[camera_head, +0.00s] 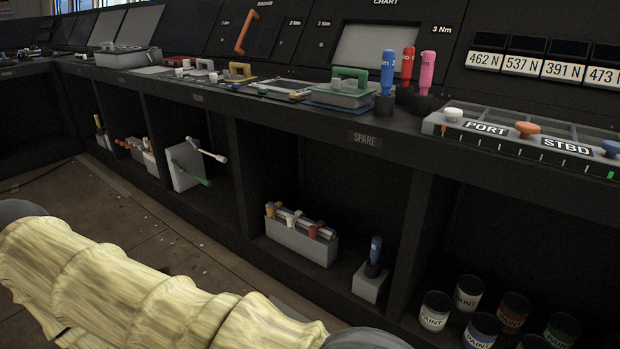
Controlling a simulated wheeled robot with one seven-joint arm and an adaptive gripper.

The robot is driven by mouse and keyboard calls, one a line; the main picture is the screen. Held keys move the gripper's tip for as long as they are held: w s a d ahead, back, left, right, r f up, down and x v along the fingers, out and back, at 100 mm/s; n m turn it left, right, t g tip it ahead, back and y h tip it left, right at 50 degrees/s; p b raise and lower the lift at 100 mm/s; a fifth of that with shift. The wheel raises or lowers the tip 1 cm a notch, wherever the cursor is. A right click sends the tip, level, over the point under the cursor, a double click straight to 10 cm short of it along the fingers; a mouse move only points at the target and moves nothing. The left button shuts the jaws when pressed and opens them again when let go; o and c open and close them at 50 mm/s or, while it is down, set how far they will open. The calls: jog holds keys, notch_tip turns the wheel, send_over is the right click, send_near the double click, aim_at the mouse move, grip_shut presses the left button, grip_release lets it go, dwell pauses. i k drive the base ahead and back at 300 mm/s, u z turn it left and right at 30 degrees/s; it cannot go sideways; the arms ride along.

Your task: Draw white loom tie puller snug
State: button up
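A white rod with a knobbed end (207,151) sticks out to the right from a light grey block (184,172) in an open bay under the console. It looks like the white loom tie puller, but no loom or tie can be made out at this size. My gripper is not in view. Only my arm, in a pale yellow ribbed cover, shows at the lower left, apart from the block.
Lower bays hold a grey bin (300,243), a blue-handled tool (375,252) and paint tins (435,311). Brown floor (140,215) lies open before the bays.

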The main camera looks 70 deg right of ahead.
aim_at(289, 218)
jog(key=z, duration=1.45)
jog(key=i, duration=1)
jog(key=u, duration=0.05)
